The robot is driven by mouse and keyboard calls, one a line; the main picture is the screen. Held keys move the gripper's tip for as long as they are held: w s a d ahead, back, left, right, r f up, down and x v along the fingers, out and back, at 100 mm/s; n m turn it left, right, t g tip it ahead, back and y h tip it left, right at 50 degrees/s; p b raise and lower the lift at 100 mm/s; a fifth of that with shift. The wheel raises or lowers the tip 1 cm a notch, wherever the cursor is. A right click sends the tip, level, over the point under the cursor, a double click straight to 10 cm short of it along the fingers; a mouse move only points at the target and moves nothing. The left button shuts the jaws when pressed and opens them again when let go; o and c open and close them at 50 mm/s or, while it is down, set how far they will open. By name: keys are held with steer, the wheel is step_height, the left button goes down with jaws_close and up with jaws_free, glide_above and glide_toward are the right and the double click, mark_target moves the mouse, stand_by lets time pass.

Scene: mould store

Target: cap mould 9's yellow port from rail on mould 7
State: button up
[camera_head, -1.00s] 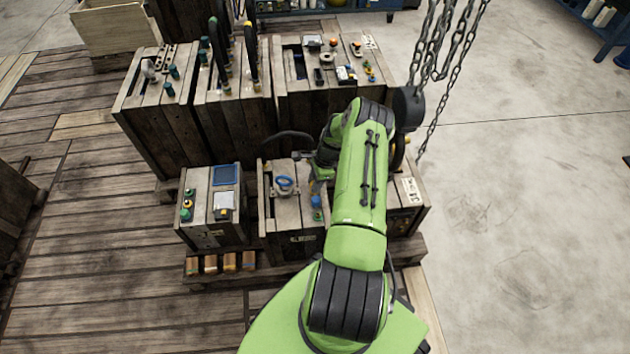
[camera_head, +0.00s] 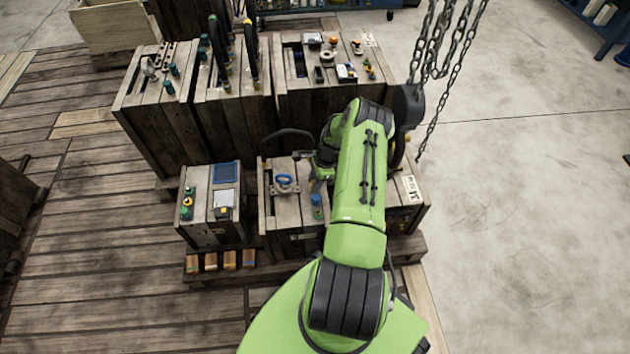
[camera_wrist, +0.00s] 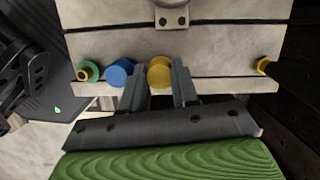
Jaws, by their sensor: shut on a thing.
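In the wrist view my gripper (camera_wrist: 157,88) has its two fingers on either side of a round yellow cap (camera_wrist: 159,72), shut on it. The cap is at the edge of a pale wooden mould face (camera_wrist: 215,45). I cannot tell whether it still touches its seat. A blue cap (camera_wrist: 120,72) is just left of the fingers, and a green ring with a yellow centre (camera_wrist: 88,70) is further left. A small yellow fitting (camera_wrist: 262,65) sticks out at the right. In the head view my arm hides most of the gripper. The mould numbers are not readable.
Taller moulds (camera_head: 160,115) stand behind. Chains with a dark hook block (camera_head: 408,105) hang close right of my arm.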

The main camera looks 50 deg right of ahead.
steer(key=shift+f, duration=0.35)
stand_by(0.3)
steer(key=o, duration=1.1)
steer(key=shift+c, duration=0.2)
steer(key=shift+r, duration=0.15)
steer(key=p+v, duration=0.5)
steer(key=v, duration=1)
steer(key=shift+r, duration=0.25)
steer(key=shift+s+d, duration=0.1)
